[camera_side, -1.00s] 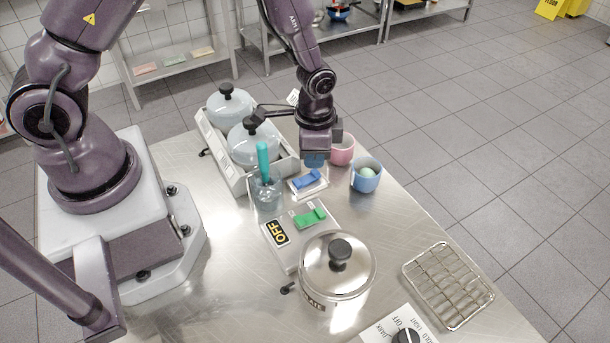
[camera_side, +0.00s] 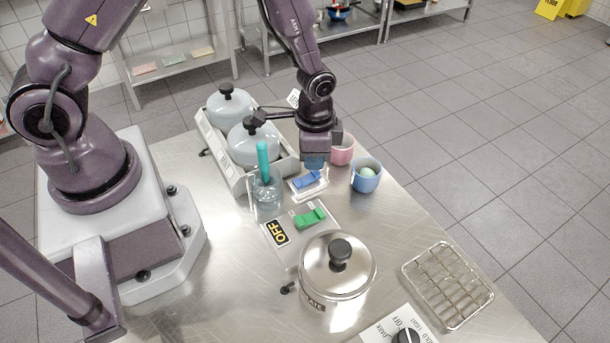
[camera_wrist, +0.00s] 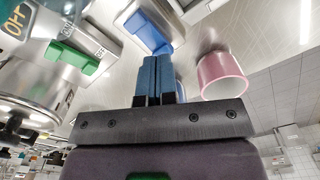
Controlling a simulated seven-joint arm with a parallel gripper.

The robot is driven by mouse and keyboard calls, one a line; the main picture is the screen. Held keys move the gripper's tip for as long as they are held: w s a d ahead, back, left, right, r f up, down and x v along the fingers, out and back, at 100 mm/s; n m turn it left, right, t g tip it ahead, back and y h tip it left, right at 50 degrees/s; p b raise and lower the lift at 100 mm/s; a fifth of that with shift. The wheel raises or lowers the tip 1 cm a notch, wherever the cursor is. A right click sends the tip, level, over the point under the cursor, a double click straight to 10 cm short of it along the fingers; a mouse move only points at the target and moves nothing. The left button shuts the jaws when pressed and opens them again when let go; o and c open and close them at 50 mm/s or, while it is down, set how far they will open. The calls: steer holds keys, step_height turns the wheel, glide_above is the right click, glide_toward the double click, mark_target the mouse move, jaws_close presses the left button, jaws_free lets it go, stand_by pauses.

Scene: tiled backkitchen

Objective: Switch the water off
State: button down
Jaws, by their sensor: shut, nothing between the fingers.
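A blue rocker switch (camera_side: 307,180) sits on a small white plate on the steel table. It also shows in the wrist view (camera_wrist: 148,34), just beyond my fingertips. My gripper (camera_side: 314,164) is shut and empty, pointing down beside the blue switch at its far side. Its blue fingers (camera_wrist: 158,72) are pressed together in the wrist view. I cannot tell whether they touch the switch. A green rocker switch (camera_side: 311,218) sits on a larger panel with a yellow-lettered OFF display (camera_side: 278,232). I cannot read a water label on either switch.
A glass beaker (camera_side: 267,194) with a teal-handled tool, lidded grey pots (camera_side: 254,142), a steel pot (camera_side: 337,275) and a wire rack (camera_side: 447,285) surround the switches.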

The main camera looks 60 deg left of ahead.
mark_target(313, 173)
steer(key=shift+f, duration=1.1)
stand_by(0.3)
steer(key=shift+r, duration=3.55)
steer(key=s+a+r+n+t, duration=0.1)
steer(key=s+r+n+t, duration=0.1)
steer(key=s+r, duration=0.3)
steer(key=s+a+r+n+t, duration=0.1)
steer(key=s+r, duration=0.4)
steer(key=r, duration=0.7)
steer(key=s+a+r+n+t, duration=0.1)
steer(key=s+r+n+t, duration=0.1)
steer(key=s+r, duration=0.3)
step_height(313, 173, up, 3)
steer(key=shift+r+n+t, duration=0.2)
steer(key=shift+n+t, duration=0.1)
steer(key=shift+n, duration=0.2)
steer(key=shift+a, duration=0.1)
